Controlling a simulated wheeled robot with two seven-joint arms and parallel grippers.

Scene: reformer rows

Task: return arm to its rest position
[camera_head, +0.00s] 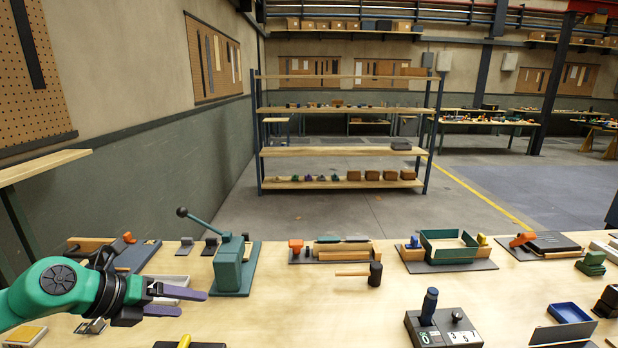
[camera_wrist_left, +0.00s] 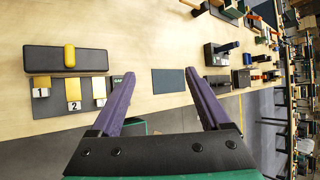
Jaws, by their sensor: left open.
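My left arm comes in from the left edge of the head view, green with a black wrist. Its gripper (camera_head: 193,303) has two purple fingers spread apart, with nothing between them, over the left part of the wooden workbench (camera_head: 300,310). In the left wrist view the gripper (camera_wrist_left: 159,75) is also open and empty. A dark flat pad (camera_wrist_left: 168,81) lies on the bench beyond the gap between the fingertips. My right arm and gripper are not in view.
A green lever press (camera_head: 232,262) stands just beyond my left gripper. A mallet (camera_head: 374,273) and a black box with a knob (camera_head: 443,328) lie farther right. Numbered blocks (camera_wrist_left: 73,92) and a black case with a yellow handle (camera_wrist_left: 45,58) show in the wrist view.

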